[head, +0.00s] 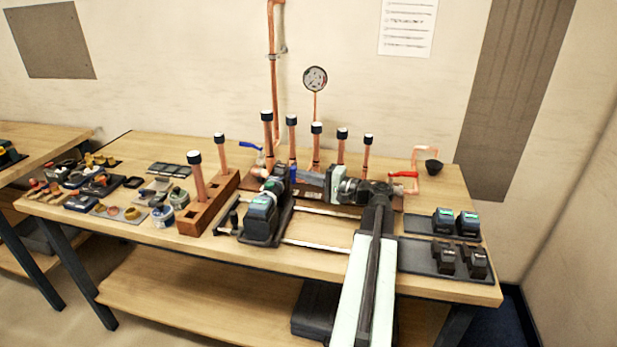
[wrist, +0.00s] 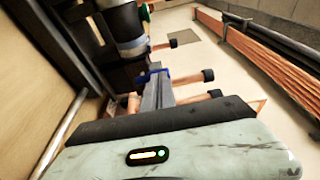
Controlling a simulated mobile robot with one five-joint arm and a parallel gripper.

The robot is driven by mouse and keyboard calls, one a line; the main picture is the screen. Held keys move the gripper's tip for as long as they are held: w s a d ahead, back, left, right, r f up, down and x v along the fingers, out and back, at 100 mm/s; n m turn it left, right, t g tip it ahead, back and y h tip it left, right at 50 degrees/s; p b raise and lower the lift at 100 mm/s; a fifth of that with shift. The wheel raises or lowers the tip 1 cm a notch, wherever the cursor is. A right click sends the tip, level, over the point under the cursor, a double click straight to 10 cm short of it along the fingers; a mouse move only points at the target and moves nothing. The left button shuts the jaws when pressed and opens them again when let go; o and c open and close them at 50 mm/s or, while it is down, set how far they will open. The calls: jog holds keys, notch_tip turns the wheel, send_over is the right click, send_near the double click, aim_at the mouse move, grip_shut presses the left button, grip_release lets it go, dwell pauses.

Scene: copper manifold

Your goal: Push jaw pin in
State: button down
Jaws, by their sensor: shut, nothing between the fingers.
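The press tool (head: 262,207) stands on the bench, a black and grey body with a teal battery block at its near end and a green ring near its head. My gripper (head: 299,176) reaches in from the right, its grey fingers shut and empty, pointing left at the tool's head. In the wrist view the shut fingers (wrist: 152,77) end in blue tips close beside the black tool (wrist: 122,30). I cannot tell whether they touch. The jaw pin cannot be made out in either view.
Upright copper pipes with black caps (head: 316,130) stand behind the tool. A wooden block (head: 207,205) with pipes is at its left. Batteries (head: 467,223) sit on dark mats at the right. A red-handled valve (head: 403,175) is behind my arm.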

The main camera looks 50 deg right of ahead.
jog(key=v, duration=1.3)
jog(key=shift+s, duration=0.45)
